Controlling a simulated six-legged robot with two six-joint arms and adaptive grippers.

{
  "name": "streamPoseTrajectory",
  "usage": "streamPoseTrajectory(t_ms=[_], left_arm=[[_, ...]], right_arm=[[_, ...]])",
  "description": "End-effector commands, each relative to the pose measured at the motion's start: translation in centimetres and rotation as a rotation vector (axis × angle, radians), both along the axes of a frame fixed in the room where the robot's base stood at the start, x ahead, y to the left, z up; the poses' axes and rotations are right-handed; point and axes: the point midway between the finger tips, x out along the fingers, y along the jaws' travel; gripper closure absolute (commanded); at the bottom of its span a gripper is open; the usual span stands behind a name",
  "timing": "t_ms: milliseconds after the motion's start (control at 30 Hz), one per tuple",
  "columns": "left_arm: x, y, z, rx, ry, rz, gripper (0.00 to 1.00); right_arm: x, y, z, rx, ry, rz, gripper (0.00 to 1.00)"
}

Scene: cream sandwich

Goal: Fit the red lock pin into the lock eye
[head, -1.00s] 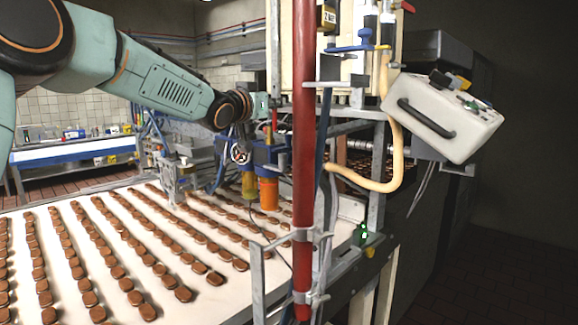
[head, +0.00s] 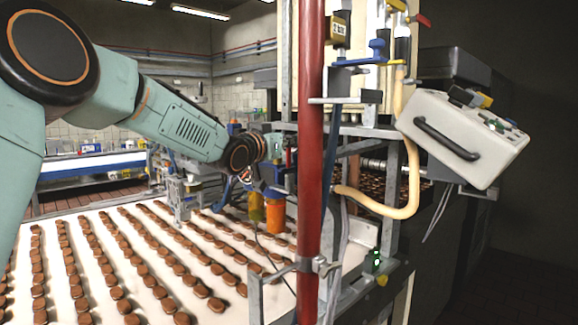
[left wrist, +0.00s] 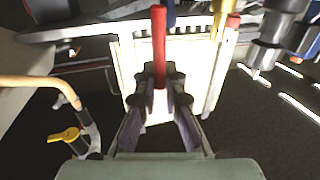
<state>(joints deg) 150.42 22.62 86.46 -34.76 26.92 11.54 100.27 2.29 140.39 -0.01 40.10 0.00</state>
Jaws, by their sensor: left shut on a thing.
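My left gripper (head: 284,150) is just left of the thick red pole in the head view, small and partly lost among machine parts. In the left wrist view, the gripper fingers (left wrist: 160,82) are closed around the lower end of the red lock pin (left wrist: 159,42), which extends up the picture, in front of a pale panel. I cannot make out the lock eye in either view. My right gripper is not in view.
The red pole (head: 310,160) stands close beside my left gripper. A white control box (head: 465,138) and a cream hose (head: 380,205) are to its right. Orange (head: 274,212) and yellow cylinders hang below it, above a conveyor (head: 60,300) with rows of brown biscuits.

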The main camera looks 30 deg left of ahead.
Motion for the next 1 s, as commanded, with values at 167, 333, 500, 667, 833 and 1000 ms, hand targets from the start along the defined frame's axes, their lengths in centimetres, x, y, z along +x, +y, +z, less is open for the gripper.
streamPoseTrajectory(t_ms=[167,333,500,667,833,1000], left_arm=[[0.1,0.0,-3.0,-0.002,0.005,0.001,1.0],[0.2,0.0,-4.7,0.0,0.002,0.0,1.0],[0.3,0.0,-4.9,0.001,-0.001,0.001,1.0],[0.4,0.0,-5.0,0.001,0.0,0.0,1.0],[0.4,0.0,-5.1,0.001,0.001,0.0,0.82],[0.4,0.0,-5.0,0.001,0.001,0.0,0.68]], right_arm=[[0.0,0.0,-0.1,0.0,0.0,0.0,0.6],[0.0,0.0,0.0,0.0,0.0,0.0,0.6],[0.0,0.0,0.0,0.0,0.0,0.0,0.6],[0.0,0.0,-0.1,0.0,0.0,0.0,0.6],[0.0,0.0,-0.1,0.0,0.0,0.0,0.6],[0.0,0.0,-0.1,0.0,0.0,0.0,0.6]])
